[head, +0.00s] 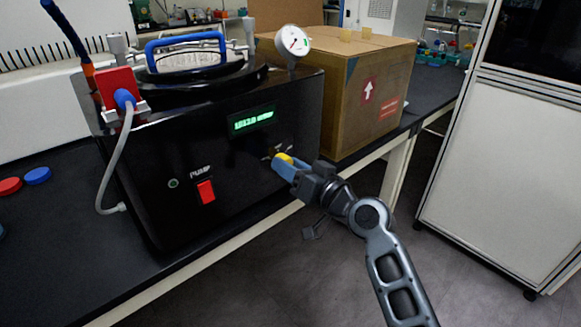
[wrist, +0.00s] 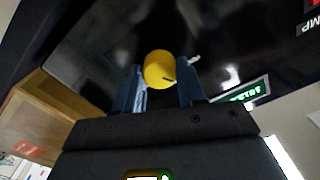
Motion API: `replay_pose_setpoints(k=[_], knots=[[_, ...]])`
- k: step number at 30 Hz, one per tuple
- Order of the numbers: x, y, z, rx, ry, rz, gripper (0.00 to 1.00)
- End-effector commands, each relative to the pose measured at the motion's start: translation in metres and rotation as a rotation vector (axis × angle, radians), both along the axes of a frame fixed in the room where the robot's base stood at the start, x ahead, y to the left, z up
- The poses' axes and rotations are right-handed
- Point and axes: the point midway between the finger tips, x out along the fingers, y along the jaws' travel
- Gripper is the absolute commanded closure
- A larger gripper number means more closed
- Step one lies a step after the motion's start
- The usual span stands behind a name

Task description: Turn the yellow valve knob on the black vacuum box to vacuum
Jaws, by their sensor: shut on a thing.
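The black vacuum box (head: 250,170) stands on the dark bench, with a lit green display (head: 253,120) on its front. The yellow valve knob (head: 285,158) is on the lower right of that front, partly hidden behind my gripper (head: 284,165). In the wrist view the round yellow knob (wrist: 160,70) sits between the two blue fingers of my gripper (wrist: 159,88), which is shut on it. A dark mark shows on the knob's lower right edge. The lettering around the knob is too small or hidden to read.
A cardboard box (head: 365,100) stands right of the vacuum box, close to my arm. A red switch (head: 206,192) marked PUMP is lower left of the knob. A round gauge (head: 292,41) rises from the top. Open floor lies below the bench edge.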

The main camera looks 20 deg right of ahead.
Motion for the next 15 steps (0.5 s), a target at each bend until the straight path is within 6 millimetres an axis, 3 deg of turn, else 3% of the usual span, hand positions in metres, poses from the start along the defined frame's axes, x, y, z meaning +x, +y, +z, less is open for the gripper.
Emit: replay_pose_setpoints(k=[15], knots=[[-0.0001,-0.0010,0.0004,0.468,0.154,0.000,0.91]])
